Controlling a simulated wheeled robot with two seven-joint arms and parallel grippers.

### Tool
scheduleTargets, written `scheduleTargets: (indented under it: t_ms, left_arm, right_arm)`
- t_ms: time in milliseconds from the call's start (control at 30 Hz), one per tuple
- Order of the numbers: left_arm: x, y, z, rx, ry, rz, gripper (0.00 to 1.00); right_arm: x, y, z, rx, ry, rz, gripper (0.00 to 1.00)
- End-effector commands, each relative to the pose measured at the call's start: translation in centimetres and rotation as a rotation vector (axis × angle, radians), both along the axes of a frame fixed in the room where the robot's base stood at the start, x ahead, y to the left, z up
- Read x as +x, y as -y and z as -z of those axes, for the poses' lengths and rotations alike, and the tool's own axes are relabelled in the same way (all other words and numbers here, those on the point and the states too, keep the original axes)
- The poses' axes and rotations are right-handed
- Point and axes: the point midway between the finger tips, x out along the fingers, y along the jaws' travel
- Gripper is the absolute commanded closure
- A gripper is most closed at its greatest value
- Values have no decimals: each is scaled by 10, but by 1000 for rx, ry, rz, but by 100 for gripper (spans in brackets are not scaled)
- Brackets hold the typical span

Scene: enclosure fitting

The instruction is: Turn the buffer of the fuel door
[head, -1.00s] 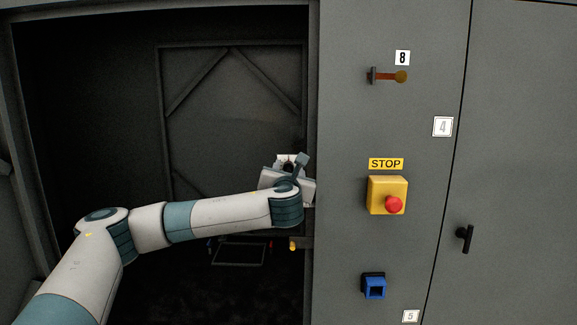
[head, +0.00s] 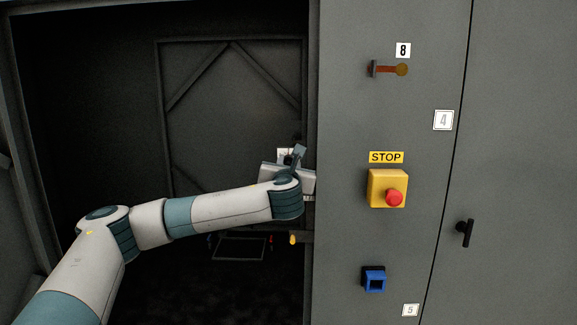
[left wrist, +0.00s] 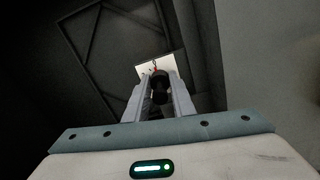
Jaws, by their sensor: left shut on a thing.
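My left gripper (left wrist: 160,82) is shut on a black rounded part, which looks like the buffer (left wrist: 160,92). The buffer sits between the two pale fingers in the left wrist view. A white plate (left wrist: 149,66) with a small red detail shows just behind it. In the head view my left gripper (head: 287,164) is inside the dark opening, by its right edge. Its fingertips and the buffer are mostly hidden there behind my wrist. The white plate (head: 284,155) shows just above the gripper body. I cannot make out the fuel door clearly. My right gripper is not in view.
The grey cabinet front (head: 340,230) borders the opening on the right. It carries a lever (head: 387,70), a yellow box with a red stop button (head: 394,198) and a blue socket (head: 374,281). A black handle (head: 465,233) is farther right. A braced panel (head: 230,110) stands behind my arm.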

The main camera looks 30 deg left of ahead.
Motion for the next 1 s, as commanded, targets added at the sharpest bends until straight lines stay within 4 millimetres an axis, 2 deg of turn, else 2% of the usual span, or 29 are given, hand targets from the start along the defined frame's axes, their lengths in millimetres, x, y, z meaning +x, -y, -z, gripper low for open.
scheduleTargets:
  t_ms: [367, 1000]
  left_arm:
    - [0, 0, 5, -231, 140, 0, 100]
    - [0, 0, 4, -748, 459, 0, 100]
  right_arm:
    - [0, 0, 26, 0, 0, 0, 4]
    - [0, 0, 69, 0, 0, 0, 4]
